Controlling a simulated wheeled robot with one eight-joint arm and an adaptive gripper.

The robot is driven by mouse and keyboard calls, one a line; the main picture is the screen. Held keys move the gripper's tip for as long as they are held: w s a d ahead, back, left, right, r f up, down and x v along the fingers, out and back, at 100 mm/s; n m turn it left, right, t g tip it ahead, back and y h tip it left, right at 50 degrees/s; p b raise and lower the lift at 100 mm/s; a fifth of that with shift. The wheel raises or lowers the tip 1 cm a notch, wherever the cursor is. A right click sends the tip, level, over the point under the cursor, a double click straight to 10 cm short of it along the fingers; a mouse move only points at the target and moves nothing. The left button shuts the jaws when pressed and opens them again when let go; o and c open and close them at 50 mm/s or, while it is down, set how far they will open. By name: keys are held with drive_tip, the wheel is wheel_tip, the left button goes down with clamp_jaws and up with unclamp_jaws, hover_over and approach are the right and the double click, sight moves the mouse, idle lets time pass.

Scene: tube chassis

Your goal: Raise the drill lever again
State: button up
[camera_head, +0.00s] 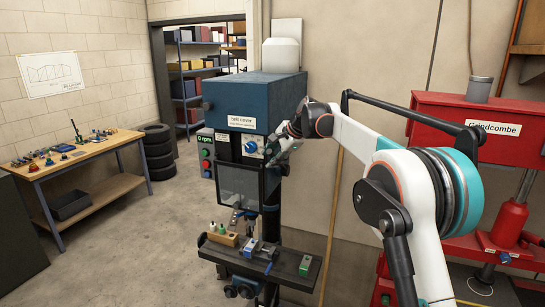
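The drill press (247,94) stands at the middle, with a blue head, a dial (251,147) on its front and a clear guard (238,184) below. My arm reaches in from the right. My gripper (274,157) is at the right side of the drill head, just right of the dial. It is small and dark here, and I cannot tell whether its fingers are open or shut. The drill lever is not clearly distinguishable; it may be hidden by my gripper and wrist. I cannot tell whether they touch.
The drill table (284,281) holds a blue vise (262,251), small bottles in a wooden block and a green box (305,265). A red press (455,107) stands at the right. A workbench (88,158) and stacked tyres (158,151) are at the left. The floor between is clear.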

drive_tip(key=v, duration=0.8)
